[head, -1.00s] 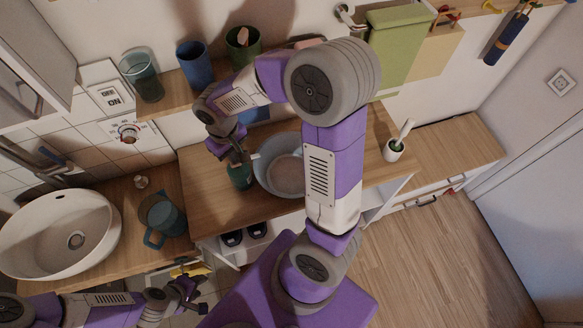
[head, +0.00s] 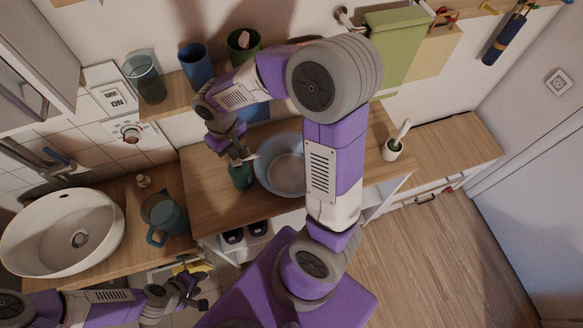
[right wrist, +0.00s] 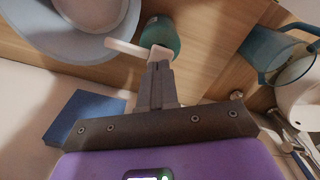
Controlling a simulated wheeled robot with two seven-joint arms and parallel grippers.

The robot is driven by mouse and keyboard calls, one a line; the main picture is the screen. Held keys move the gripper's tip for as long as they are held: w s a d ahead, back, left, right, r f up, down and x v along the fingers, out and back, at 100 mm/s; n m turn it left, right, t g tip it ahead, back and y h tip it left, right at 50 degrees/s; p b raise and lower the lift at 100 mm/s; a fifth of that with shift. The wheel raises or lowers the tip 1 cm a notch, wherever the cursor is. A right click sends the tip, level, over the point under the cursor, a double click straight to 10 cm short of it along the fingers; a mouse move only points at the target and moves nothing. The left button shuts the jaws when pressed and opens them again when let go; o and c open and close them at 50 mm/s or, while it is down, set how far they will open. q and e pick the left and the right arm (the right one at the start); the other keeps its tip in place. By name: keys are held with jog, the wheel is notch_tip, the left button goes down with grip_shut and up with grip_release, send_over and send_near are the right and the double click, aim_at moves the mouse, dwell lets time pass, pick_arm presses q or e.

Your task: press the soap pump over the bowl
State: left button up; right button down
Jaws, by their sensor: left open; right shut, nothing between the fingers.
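The soap pump is a green bottle (head: 240,177) with a white pump head and spout. It stands upright on the wooden counter, and the spout (right wrist: 122,47) points over the rim of the light blue bowl (head: 264,178). The bowl also shows in the right wrist view (right wrist: 50,42). My right gripper (head: 241,156) is shut and empty, its fingertips right at the pump head. In the right wrist view the fingertips (right wrist: 160,54) overlap the head; whether they touch it I cannot tell. My left gripper (head: 192,288) is open at the lower left, away from the bottle.
A teal mug (head: 168,222) and a white basin (head: 62,232) stand to the left. A shelf behind holds cups, including a blue one (head: 195,63). A white brush holder (head: 392,149) stands right of the bowl. My right arm hides part of the counter.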

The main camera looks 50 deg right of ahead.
pick_arm(q)
notch_tip(320, 180, up, 5)
jog(key=p, duration=0.4)
jog(key=shift+f, duration=0.15)
pick_arm(e)
notch_tip(320, 180, up, 6)
jog(key=shift+f, duration=0.1)
